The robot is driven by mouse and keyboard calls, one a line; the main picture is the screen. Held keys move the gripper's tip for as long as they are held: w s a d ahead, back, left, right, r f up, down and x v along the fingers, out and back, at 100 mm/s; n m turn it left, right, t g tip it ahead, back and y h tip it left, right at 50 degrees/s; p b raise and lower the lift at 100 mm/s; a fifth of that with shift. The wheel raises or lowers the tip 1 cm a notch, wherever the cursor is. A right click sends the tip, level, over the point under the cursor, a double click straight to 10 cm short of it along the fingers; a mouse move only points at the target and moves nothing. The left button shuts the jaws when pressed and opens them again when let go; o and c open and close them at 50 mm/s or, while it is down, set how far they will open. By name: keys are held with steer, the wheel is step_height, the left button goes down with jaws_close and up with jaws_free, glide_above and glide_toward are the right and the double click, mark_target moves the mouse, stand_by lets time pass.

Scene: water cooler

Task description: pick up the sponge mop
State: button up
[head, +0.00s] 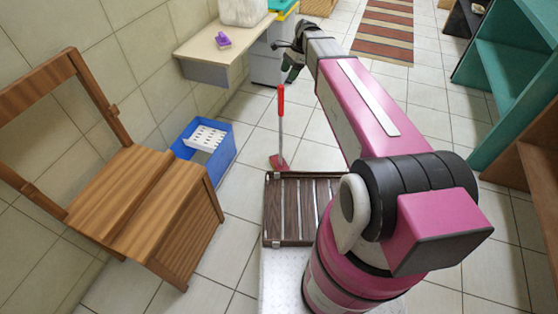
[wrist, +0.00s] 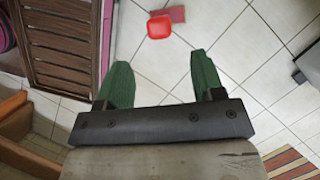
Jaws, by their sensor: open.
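The sponge mop (head: 280,125) stands upright on the tiled floor in the head view, with a red grip at its top, a grey pole and a red head (head: 278,162). In the wrist view I look down on the red top of its handle (wrist: 160,27), with part of the mop head (wrist: 178,14) behind it. My gripper (head: 291,75) is just above and slightly right of the handle top in the head view. In the wrist view my gripper (wrist: 161,68) is open, with nothing between its green fingers; the handle lies beyond the fingertips.
A slatted wooden rack (head: 298,205) lies in front of the mop. A blue crate (head: 223,155) and a wooden chair (head: 150,205) stand at left. A shelf (head: 208,52) with a purple item is on the wall. Teal shelving (head: 500,75) is at right. A striped rug (head: 384,30) lies behind.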

mark_target(278, 95)
steer(key=shift+x, duration=5.15)
steer(key=shift+s+a+r, duration=0.1)
steer(key=shift+a, duration=0.05)
jaws_close()
